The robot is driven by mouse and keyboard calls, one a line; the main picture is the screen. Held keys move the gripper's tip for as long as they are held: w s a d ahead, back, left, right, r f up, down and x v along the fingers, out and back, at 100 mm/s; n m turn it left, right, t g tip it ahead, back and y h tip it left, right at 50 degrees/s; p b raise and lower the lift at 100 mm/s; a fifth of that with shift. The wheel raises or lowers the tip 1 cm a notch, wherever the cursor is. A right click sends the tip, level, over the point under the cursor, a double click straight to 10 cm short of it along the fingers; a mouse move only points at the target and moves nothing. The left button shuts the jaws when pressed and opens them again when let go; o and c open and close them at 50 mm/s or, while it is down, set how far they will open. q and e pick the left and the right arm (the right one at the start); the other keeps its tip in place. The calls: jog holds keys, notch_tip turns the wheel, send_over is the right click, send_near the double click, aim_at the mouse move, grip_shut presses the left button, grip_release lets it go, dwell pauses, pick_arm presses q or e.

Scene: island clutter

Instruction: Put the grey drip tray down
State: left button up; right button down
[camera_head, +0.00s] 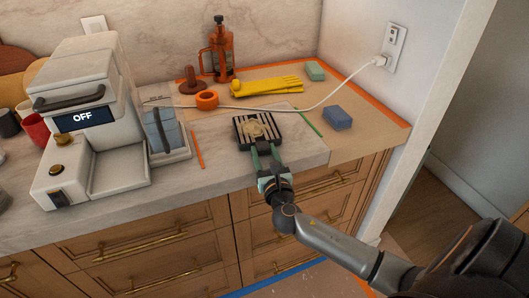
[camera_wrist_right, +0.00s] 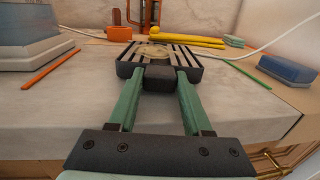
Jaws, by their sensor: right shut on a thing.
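The grey drip tray (camera_head: 242,131) is a dark, slatted square with a beige patch on its top. It is at the counter's front part in the head view, and it fills the upper middle of the right wrist view (camera_wrist_right: 189,65). My right gripper (camera_head: 264,158) has its green fingers shut on the tray's near edge, at a dark tab in the wrist view (camera_wrist_right: 159,82). The tray looks level. I cannot tell whether its underside touches the counter. My left gripper is not in view.
The white coffee machine (camera_head: 88,110) reading OFF stands left. Behind the tray are an orange tape roll (camera_head: 207,100), yellow gloves (camera_head: 268,86), a white cord (camera_head: 335,92) and an orange press (camera_head: 218,50). A blue sponge (camera_head: 338,118) lies right. Bare counter (camera_head: 215,160) surrounds the tray.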

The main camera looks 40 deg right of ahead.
jog(key=shift+f, duration=0.35)
dwell(0.4)
jog(key=shift+c, duration=1.3)
grip_release()
jog(key=b+v, duration=0.1)
jog(key=v, duration=1.1)
jog(key=shift+s, duration=0.3)
jog(key=shift+a, duration=0.1)
jog(key=s+a+f+m+g+y+p, duration=0.1)
jog(key=s+a+f+m+g+y, duration=0.2)
jog(key=f+m, duration=0.4)
jog(key=s+a+f+m+g+y+p, duration=0.1)
jog(key=s+a+f+m+g+y, duration=0.15)
jog(key=f+m, duration=0.5)
jog(key=s+a+f+m+g+y+p, duration=0.1)
jog(key=s+a+f+m, duration=0.4)
jog(key=m, duration=1)
jog(key=s+a+g+y, duration=0.1)
jog(key=s+a+y, duration=0.1)
jog(key=s+a, duration=0.1)
jog(key=shift+f+y, duration=0.25)
jog(key=shift+y, duration=0.1)
